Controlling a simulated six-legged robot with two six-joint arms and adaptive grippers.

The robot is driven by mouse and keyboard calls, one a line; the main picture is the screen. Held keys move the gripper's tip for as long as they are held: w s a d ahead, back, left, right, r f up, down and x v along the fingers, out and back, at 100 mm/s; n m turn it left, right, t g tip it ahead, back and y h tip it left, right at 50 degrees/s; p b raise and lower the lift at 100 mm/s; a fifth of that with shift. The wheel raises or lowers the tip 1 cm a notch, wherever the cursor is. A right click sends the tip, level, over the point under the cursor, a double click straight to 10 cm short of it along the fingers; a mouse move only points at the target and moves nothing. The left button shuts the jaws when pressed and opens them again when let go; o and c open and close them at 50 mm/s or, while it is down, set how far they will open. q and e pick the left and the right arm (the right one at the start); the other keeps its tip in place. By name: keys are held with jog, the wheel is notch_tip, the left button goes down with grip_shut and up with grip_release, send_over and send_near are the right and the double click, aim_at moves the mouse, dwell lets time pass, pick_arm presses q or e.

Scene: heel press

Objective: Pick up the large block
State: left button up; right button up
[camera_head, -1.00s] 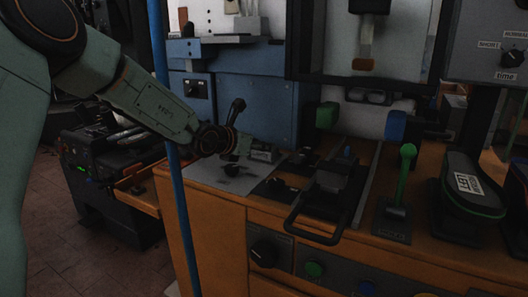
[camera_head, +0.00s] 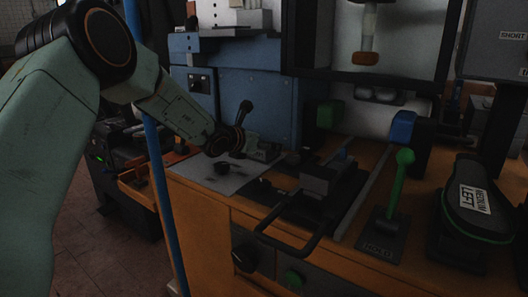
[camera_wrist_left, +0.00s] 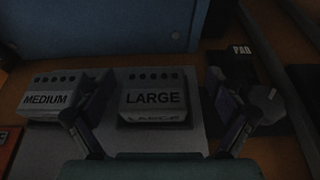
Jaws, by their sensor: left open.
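The large block (camera_wrist_left: 155,98), a pale grey block with the word LARGE and a row of dark holes on top, sits on a light grey plate in the left wrist view. My left gripper (camera_wrist_left: 161,84) is open, with one dark finger on each side of the block. Small gaps show between the fingers and the block, so nothing is held. In the head view my left arm reaches in from the left and its wrist (camera_head: 222,139) is over the worktable. The block cannot be told apart there. My right gripper is not in view.
A medium block (camera_wrist_left: 47,97) stands left of the large block. A blue machine body (camera_head: 250,105) rises behind. A green lever (camera_head: 400,190) and a Medium Left shoe form (camera_head: 474,200) stand at right.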

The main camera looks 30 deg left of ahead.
pick_arm(q)
jog(key=shift+w+a+f, duration=0.25)
jog(key=shift+w+f, duration=0.1)
jog(key=shift+w, duration=0.15)
jog(key=shift+w+a+f, duration=0.25)
jog(key=shift+w+f, duration=0.05)
jog(key=shift+w, duration=0.15)
jog(key=shift+s+d+r, duration=0.2)
jog(key=shift+d+r, duration=0.15)
jog(key=shift+d, duration=0.05)
jog(key=shift+c, duration=0.4)
jog(key=shift+w+a+f, duration=0.15)
jog(key=shift+a+f, duration=0.15)
jog(key=shift+a, duration=0.05)
jog(key=c, duration=0.4)
jog(key=shift+d+r, duration=0.2)
jog(key=shift+d, duration=0.05)
jog(key=c, duration=0.3)
jog(key=shift+a+f, duration=0.1)
jog(key=shift+a, duration=0.05)
jog(key=c, duration=0.8)
